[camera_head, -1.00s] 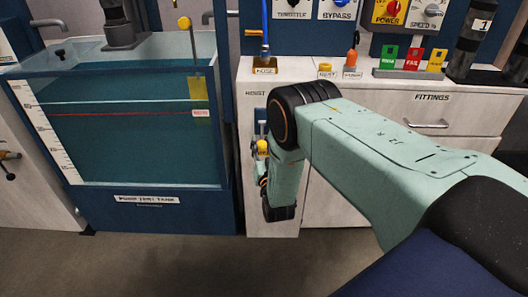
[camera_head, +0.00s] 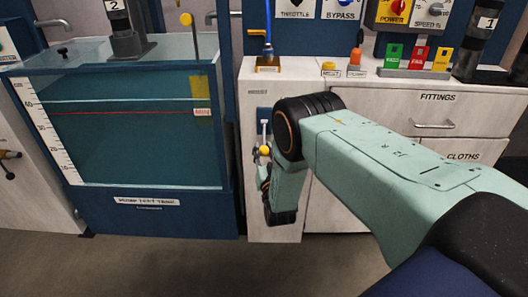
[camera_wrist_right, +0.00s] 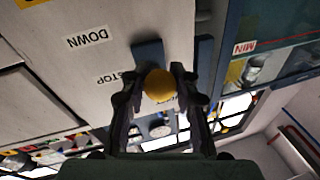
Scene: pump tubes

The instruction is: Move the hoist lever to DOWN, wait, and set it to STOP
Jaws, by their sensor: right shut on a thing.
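The hoist lever ends in a yellow ball knob (camera_head: 265,151) on the front of the white cabinet, below a blue plate (camera_head: 263,114). My right gripper (camera_wrist_right: 160,78) is shut on this knob (camera_wrist_right: 161,88), one finger on each side. In the wrist view the DOWN label (camera_wrist_right: 87,38) and STOP label (camera_wrist_right: 120,78) lie left of the knob. A third label is mostly hidden by a finger. The knob stands nearer STOP than DOWN in that view, but the lever's exact setting cannot be told. My left gripper is not in view.
A water tank (camera_head: 140,209) with a blue base stands left of the cabinet. A nozzle (camera_head: 267,57), a yellow button, an orange-topped item and several coloured tags (camera_head: 418,57) are on the cabinet top. My right arm hides part of the drawers. Floor in front is clear.

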